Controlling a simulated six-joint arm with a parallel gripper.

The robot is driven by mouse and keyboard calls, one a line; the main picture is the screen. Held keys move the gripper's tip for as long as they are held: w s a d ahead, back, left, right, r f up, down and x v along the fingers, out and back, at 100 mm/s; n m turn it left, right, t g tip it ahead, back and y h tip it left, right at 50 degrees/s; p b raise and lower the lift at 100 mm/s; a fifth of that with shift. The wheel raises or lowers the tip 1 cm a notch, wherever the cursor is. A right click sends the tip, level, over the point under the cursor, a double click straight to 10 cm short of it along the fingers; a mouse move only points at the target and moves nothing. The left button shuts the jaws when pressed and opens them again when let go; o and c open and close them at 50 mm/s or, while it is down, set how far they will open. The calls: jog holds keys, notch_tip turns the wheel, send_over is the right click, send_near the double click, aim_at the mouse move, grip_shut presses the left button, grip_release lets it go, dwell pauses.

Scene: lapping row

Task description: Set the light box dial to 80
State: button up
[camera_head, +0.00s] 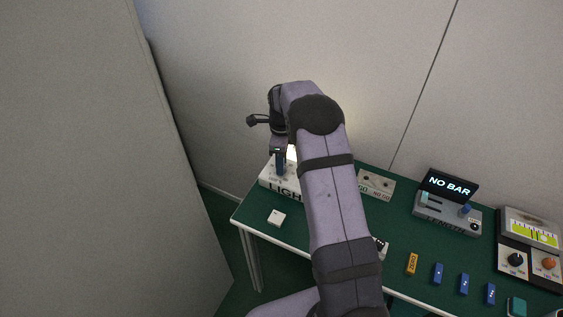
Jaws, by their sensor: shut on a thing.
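The white light box (268,183) stands at the left end of the green table, with part of its dark "LIGH…" label readable on the front. My arm covers its right part, and a glow shows behind the arm. My gripper (280,168) points down at the top of the light box, its fingers shut on the dial there. The dial itself is hidden by the fingers and its scale is too small to read, so I cannot tell its setting.
A beige two-hole block (376,185), a grey "NO BAR" device (447,213) and a meter panel (530,246) stand to the right. An orange block (412,264) and several blue blocks line the front. A grey partition (90,160) stands left.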

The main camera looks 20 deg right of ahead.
dwell(0.3)
jog(key=o, duration=1.1)
jog(key=shift+c, duration=0.2)
jog(key=shift+r, duration=0.1)
jog(key=shift+r+b, duration=0.9)
jog(key=shift+r, duration=2.75)
